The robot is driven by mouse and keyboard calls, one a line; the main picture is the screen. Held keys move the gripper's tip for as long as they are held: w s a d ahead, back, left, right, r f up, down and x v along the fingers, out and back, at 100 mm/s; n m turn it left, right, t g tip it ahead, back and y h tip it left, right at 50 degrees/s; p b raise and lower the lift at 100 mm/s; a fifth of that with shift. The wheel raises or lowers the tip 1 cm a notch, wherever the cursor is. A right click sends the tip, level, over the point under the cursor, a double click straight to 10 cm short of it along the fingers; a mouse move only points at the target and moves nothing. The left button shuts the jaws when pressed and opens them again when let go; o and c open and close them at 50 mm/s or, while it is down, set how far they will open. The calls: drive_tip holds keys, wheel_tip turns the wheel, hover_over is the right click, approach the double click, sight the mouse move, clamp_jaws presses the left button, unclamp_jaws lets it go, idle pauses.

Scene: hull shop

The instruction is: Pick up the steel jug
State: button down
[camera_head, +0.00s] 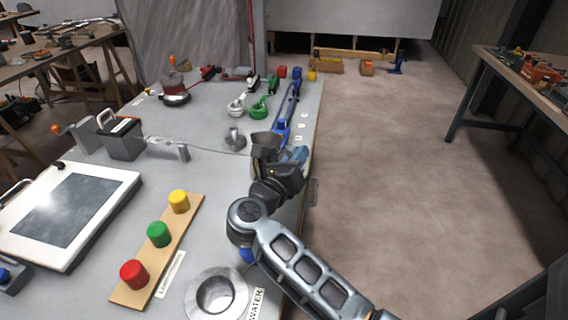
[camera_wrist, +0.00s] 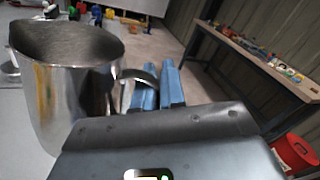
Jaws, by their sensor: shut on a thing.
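The steel jug (camera_wrist: 75,95) fills the left of the wrist view, upright, with its open rim facing up and shiny metal sides. It also shows in the head view (camera_head: 265,142), partly hidden behind my wrist. My gripper (camera_wrist: 158,90) has blue fingers, shut on the jug's curved handle at the jug's right side. In the head view my gripper (camera_head: 296,155) is at the right edge of the grey bench. I cannot tell whether the jug's base touches the bench top.
The grey bench (camera_head: 210,215) carries a board with red, green and yellow buttons (camera_head: 158,234), a framed panel (camera_head: 65,210), a steel ring labelled WATER (camera_head: 217,296), and green and white valves (camera_head: 258,108). Open floor (camera_head: 410,170) lies to the right, before a wooden table (camera_head: 530,80).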

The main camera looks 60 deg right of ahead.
drive_tip(key=shift+s+d+r, duration=0.75)
drive_tip(key=shift+s, duration=0.2)
drive_tip(key=shift+s+d+r, duration=0.7)
drive_tip(key=shift+s+r, duration=0.05)
drive_tip(key=shift+s, duration=0.2)
